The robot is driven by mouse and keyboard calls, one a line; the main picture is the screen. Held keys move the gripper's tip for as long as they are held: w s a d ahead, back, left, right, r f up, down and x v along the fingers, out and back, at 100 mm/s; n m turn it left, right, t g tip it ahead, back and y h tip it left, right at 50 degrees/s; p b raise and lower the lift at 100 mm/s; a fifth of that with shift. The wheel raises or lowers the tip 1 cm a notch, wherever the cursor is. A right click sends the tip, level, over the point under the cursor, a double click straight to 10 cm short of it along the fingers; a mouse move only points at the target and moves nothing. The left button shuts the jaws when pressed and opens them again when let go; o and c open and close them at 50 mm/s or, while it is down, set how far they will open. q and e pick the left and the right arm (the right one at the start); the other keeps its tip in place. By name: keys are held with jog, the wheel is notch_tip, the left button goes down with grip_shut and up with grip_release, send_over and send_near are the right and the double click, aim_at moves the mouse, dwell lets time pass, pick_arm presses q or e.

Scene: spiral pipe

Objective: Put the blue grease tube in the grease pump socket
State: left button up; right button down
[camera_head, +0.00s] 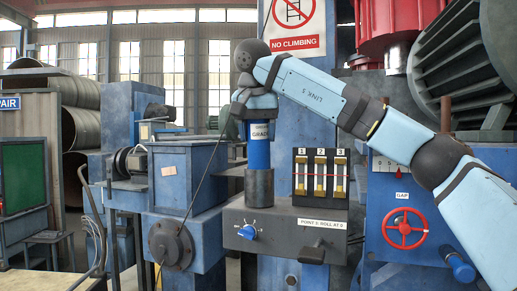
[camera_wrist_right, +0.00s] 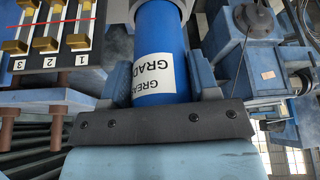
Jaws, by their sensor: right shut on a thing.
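The blue grease tube (camera_head: 259,152), with a white label near its top, stands upright over the dark grey grease pump socket (camera_head: 259,187). Its lower end meets the socket's rim in the head view; I cannot tell how far it sits inside. My right gripper (camera_head: 258,113) is shut on the tube's upper part from above. In the right wrist view the tube (camera_wrist_right: 165,45) lies between the two fingers, with its label facing the camera. My left gripper is not in view.
A gauge panel (camera_head: 320,176) with three columns stands just right of the socket. A blue knob (camera_head: 248,232) and a black lever (camera_head: 312,253) are on the pump's front. A red handwheel (camera_head: 404,229) is further right. A thin cable (camera_head: 207,165) hangs left of the tube.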

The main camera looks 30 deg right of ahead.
aim_at(260, 151)
jog(key=x, duration=0.4)
jog(key=shift+d, duration=0.1)
jog(key=shift+f, duration=0.4)
jog(key=shift+c, duration=2.4)
grip_release()
jog(key=shift+w, duration=0.1)
jog(key=shift+o, duration=0.6)
jog(key=shift+w+d+f, duration=0.3)
jog(key=shift+w, duration=0.1)
jog(key=shift+s+a+r, duration=0.3)
jog(key=shift+s+r, duration=0.1)
jog(key=shift+r, duration=0.1)
jog(key=v, duration=1.1)
jog(key=shift+r, duration=0.15)
